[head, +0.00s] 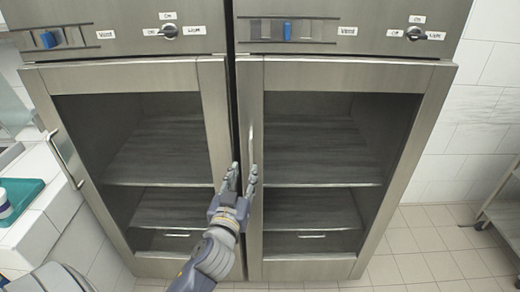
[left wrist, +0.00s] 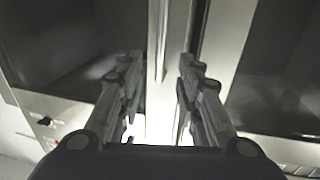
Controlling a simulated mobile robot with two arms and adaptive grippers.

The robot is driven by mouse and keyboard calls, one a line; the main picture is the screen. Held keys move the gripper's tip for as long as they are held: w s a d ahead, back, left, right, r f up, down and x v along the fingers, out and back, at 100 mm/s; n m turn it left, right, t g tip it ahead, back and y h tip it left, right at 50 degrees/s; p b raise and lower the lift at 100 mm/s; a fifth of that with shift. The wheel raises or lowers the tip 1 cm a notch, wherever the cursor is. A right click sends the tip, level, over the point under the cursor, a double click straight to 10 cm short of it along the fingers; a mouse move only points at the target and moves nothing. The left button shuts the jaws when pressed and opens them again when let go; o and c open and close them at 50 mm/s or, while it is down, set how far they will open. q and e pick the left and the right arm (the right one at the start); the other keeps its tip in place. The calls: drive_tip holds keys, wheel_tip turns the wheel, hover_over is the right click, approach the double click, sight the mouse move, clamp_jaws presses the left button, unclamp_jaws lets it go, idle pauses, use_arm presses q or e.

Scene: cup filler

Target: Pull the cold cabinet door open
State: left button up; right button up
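The steel cabinet has two glazed doors. The left door (head: 214,115) has its handle (head: 64,158) at its left edge. The right door (head: 252,215) has an upright bar handle (head: 251,125) at its left edge, near the middle of the cabinet. Both doors look closed. My left gripper (head: 241,178) is open at the lower part of the right door's handle. In the left wrist view the handle bar (left wrist: 158,45) runs upright between the two spread fingers, nearer the left one; whether they touch it, I cannot tell. My right gripper is not in view.
Control panels with blue switches (head: 48,40) and knobs (head: 169,31) sit above the doors. A white tiled counter (head: 35,235) with a green tray (head: 25,190) stands at left. A metal rack (head: 505,215) stands at right. Tiled floor (head: 420,250) is clear at lower right.

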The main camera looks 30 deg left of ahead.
sight(251, 156)
use_arm(q)
drive_tip(key=p+x, duration=0.2)
drive_tip(key=x, duration=0.7)
drive_tip(key=shift+w+a+f, duration=0.1)
drive_tip(key=shift+w+a, duration=0.2)
drive_tip(key=shift+w, duration=0.3)
clamp_jaws()
